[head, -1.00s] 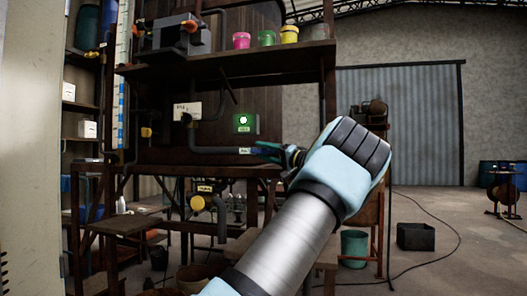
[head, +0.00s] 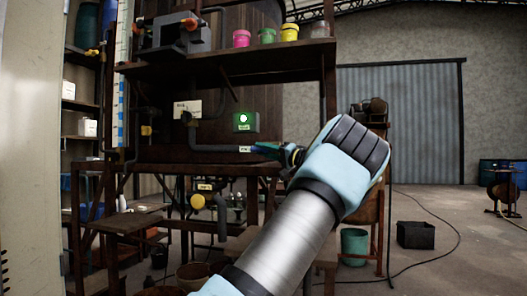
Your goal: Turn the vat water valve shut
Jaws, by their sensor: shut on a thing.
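My gripper (head: 268,149) reaches in from the lower right, at the right end of a dark horizontal pipe (head: 215,149) with a small pale label. Its fingers are small and dark in this view, and they are shut on the vat water valve at the pipe's end. The valve is mostly hidden by the gripper, so its handle angle cannot be told. My pale blue wrist and silver forearm cover the area to the right and below. The dark wooden vat wall (head: 215,80) stands behind the pipe.
A green-lit box (head: 244,122) sits just above the pipe. A shelf (head: 235,58) above carries pink (head: 241,39), green (head: 267,36) and yellow (head: 289,33) pots. A yellow valve knob (head: 197,202) is lower left. Open floor lies right, with a black crate (head: 416,235).

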